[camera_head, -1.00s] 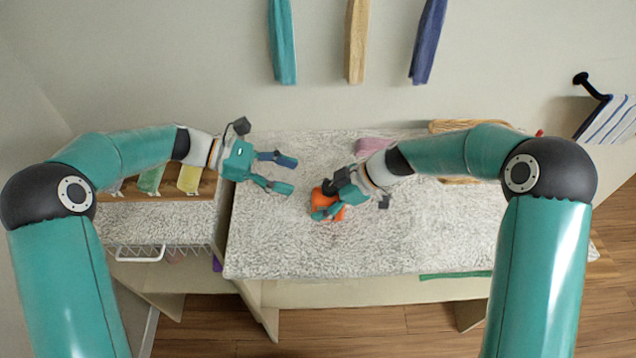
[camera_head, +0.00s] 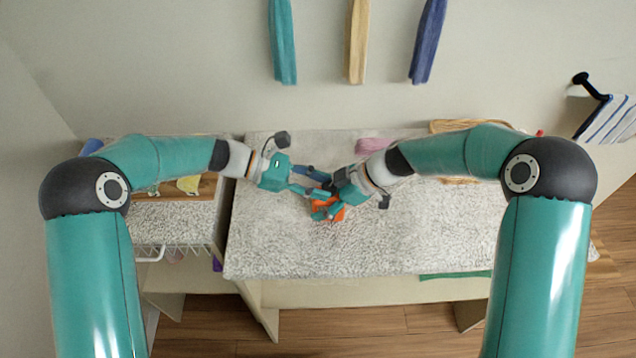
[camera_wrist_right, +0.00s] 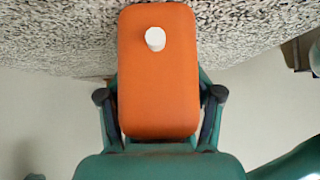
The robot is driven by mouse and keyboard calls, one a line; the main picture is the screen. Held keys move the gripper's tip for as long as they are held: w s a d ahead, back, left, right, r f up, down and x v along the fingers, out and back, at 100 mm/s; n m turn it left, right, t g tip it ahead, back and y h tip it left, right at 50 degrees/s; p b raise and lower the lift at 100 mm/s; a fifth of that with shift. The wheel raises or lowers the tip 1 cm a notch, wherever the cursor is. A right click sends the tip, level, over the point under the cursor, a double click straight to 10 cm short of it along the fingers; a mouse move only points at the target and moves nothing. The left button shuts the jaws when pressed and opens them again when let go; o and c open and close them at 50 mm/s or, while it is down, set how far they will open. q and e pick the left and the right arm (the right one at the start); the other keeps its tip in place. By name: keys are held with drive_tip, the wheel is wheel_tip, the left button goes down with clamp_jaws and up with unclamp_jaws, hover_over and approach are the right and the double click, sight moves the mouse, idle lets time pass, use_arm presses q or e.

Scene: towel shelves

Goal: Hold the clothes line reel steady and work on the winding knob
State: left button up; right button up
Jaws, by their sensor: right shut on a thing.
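The orange clothes line reel (camera_head: 327,212) is over the speckled worktop, partly covered by my grippers in the head view. In the right wrist view the reel (camera_wrist_right: 158,90) is an orange rounded block with a small white winding knob (camera_wrist_right: 155,39) on its face, near the top. My right gripper (camera_head: 335,195) is shut on the reel, one finger along each side in the right wrist view (camera_wrist_right: 159,100). My left gripper (camera_head: 318,184) is right beside the reel on the left, its fingers apart. Their tips are partly hidden, so I cannot tell whether they touch the knob.
A pink folded towel (camera_head: 374,146) and a tan woven item (camera_head: 453,126) lie at the back of the worktop (camera_head: 390,240). Three towels hang on the wall behind, the middle one tan (camera_head: 357,40). The front of the worktop is clear.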

use_arm(q)
clamp_jaws()
drive_tip(key=shift+w+d+m+g+y, duration=0.1)
drive_tip(key=shift+w+m+g+y, duration=0.1)
drive_tip(key=shift+m+g, duration=0.65)
drive_tip(key=shift+w+m+g+y, duration=0.2)
drive_tip(key=shift+m+g, duration=0.55)
drive_tip(key=shift+g, duration=0.1)
drive_tip(key=o, duration=0.6)
unclamp_jaws()
drive_tip(key=v, duration=1.2)
